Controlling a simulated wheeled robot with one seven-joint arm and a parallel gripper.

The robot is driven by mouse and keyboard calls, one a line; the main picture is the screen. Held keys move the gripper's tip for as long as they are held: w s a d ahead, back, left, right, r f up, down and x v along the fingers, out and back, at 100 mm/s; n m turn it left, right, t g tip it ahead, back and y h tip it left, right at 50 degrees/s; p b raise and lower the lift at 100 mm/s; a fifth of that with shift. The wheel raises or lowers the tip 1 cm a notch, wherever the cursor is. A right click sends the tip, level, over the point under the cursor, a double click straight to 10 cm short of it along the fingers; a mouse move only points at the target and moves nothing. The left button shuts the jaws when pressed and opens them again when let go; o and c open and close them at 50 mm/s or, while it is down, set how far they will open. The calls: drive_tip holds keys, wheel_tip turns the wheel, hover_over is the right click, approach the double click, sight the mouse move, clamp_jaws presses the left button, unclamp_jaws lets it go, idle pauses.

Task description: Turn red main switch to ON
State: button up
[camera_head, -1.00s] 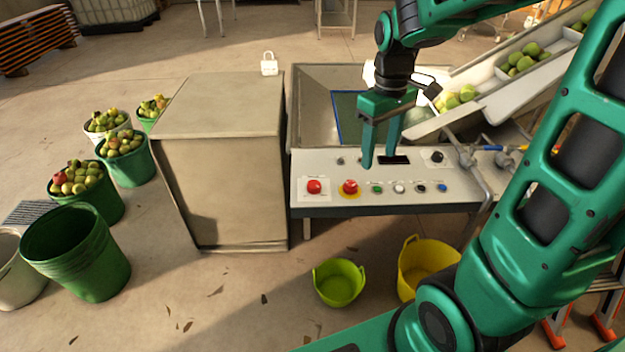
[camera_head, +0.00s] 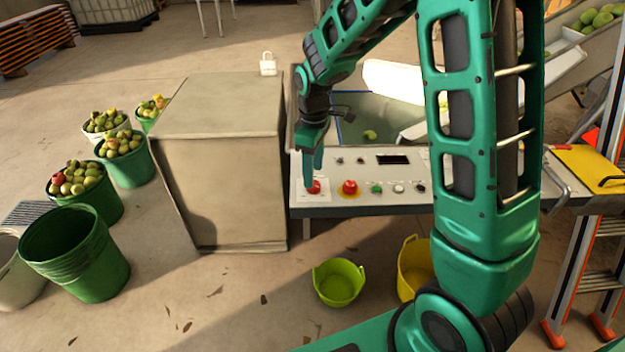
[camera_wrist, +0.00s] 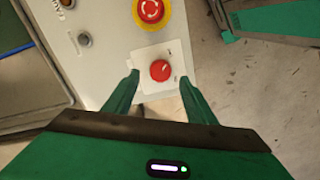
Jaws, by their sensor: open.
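The red main switch (camera_head: 313,187) is a round red knob on a white plate at the left end of the control panel. In the wrist view the red knob (camera_wrist: 160,70) lies between and slightly beyond my two fingertips, with the white plate around it. My gripper (camera_head: 312,172) is open above the switch, its fingers on either side of the knob in the wrist view (camera_wrist: 158,80). I cannot tell whether the fingers touch it. In the head view my fingers partly cover the knob and plate.
A red emergency stop button (camera_head: 349,187) on a yellow ring sits just right of the switch. Green (camera_head: 376,188) and white (camera_head: 398,188) buttons follow along the panel. A large beige cabinet (camera_head: 221,190) stands close on the left. A green tub (camera_head: 338,283) is on the floor in front.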

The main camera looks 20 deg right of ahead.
drive_tip(key=shift+f, duration=2)
drive_tip(key=c, duration=1)
drive_tip(key=shift+c, duration=0.2)
